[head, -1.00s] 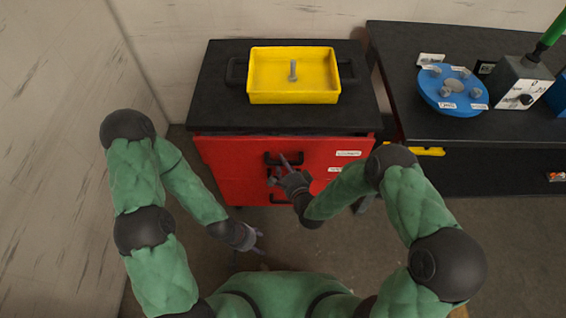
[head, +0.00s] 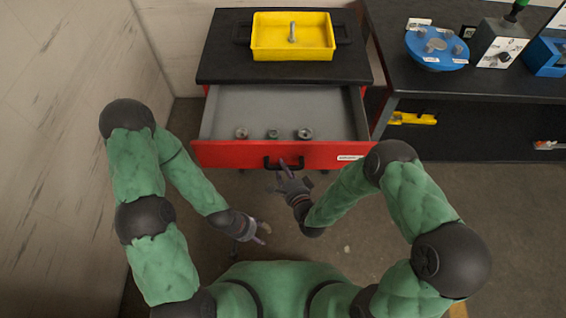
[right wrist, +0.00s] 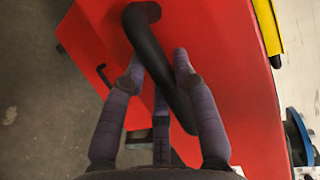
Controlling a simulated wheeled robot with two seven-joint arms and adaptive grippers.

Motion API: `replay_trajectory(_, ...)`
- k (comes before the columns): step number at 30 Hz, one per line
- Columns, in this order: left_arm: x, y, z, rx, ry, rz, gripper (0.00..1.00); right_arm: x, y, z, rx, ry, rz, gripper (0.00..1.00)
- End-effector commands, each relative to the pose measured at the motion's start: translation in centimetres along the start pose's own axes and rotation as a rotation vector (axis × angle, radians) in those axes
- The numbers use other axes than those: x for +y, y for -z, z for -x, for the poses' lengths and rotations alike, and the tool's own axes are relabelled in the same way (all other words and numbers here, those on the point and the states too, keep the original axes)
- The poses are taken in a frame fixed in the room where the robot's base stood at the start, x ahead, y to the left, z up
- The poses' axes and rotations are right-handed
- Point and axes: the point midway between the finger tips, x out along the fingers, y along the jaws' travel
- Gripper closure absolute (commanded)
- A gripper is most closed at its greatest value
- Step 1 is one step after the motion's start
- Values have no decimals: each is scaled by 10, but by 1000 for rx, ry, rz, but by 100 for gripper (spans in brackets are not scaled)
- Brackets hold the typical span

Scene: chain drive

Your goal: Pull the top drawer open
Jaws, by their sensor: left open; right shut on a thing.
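The top drawer (head: 225,152) of the red cabinet is pulled out, and its grey inside shows in the head view. Several small metal parts (head: 273,133) lie in it near the front. Its black handle (head: 268,162) is at the middle of the red front. My right gripper (head: 284,168) is shut on this handle; in the right wrist view its fingers (right wrist: 160,75) are around the black handle bar (right wrist: 150,45). My left gripper (head: 262,233) is open and empty, low in the head view, apart from the drawer.
A yellow tray (head: 262,52) with a bolt (head: 292,32) stands on the black cabinet top (head: 215,70). At right, a black workbench (head: 400,75) carries a blue round fixture (head: 425,58) and a grey block (head: 490,45). A lower drawer handle (right wrist: 102,76) shows in the right wrist view.

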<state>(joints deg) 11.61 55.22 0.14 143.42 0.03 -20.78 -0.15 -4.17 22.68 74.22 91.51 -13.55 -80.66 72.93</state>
Motion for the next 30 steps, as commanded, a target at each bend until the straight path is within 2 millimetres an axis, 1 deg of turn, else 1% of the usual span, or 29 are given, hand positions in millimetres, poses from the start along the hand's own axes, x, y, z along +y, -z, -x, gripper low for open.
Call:
replay_trajectory(1,0,0,1,1,0,0,38,1,-2,4,0,-2,-2,100)
replay_trajectory(6,1,0,2,0,0,0,38,3,-4,10,0,-2,-2,100)
replay_trajectory(18,1,0,2,0,0,0,38,3,-5,12,0,-2,-2,100)
replay_trajectory(19,1,0,2,0,0,0,38,3,-5,12,0,-2,-2,69)
replay_trajectory(20,1,0,2,0,0,0,38,3,-5,12,0,-2,-2,60)
replay_trajectory(21,1,0,2,0,0,0,38,3,-5,12,0,-2,-2,49)
replay_trajectory(22,1,0,2,0,0,0,38,3,-5,12,0,-2,-2,46)
replay_trajectory(30,1,0,2,0,0,0,38,3,-5,12,0,0,-1,46)
